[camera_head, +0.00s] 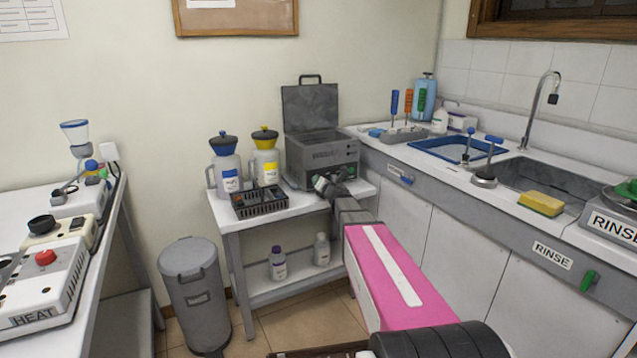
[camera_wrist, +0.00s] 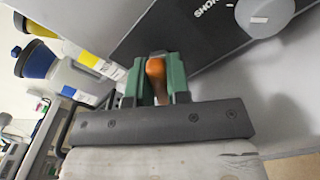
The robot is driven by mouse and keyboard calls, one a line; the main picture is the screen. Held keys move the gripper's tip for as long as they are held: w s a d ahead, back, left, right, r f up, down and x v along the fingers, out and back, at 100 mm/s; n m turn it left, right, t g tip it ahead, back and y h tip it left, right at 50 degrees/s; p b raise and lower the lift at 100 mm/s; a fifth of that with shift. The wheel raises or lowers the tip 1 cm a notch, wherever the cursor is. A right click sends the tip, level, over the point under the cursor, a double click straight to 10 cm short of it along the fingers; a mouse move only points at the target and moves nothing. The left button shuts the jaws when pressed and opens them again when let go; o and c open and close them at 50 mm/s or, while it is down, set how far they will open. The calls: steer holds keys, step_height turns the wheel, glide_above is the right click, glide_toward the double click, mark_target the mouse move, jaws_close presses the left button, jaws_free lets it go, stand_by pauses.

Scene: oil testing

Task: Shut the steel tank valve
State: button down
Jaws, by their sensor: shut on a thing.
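The steel tank (camera_head: 322,150) is a grey metal box with its lid raised, on the white side table. My gripper (camera_head: 326,184) is at the tank's lower front, and my arm hides part of that face. In the wrist view the green fingers of my gripper (camera_wrist: 157,82) are closed around an orange handle (camera_wrist: 156,72), which looks like the valve handle. The dark face of the tank (camera_wrist: 185,30) fills the area behind it. The valve body is hidden behind the fingers.
A dark basket (camera_head: 260,203) and two jugs, blue-lidded (camera_head: 226,165) and yellow-lidded (camera_head: 266,160), stand left of the tank on the side table (camera_head: 300,208). The sink counter (camera_head: 400,165) is close on the right. A grey bin (camera_head: 193,295) stands on the floor at left.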

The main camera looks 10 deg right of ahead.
steer(key=m, duration=0.5)
steer(key=shift+d+f+m, duration=0.1)
steer(key=shift+f+m, duration=0.05)
steer(key=shift+m, duration=0.15)
steer(key=m, duration=0.5)
steer(key=shift+f, duration=0.15)
steer(key=shift+m, duration=0.3)
steer(key=c, duration=1.1)
jaws_free()
steer(key=shift+s, duration=0.1)
steer(key=v, duration=1)
steer(key=shift+s+d, duration=0.15)
steer(key=shift+s, duration=0.2)
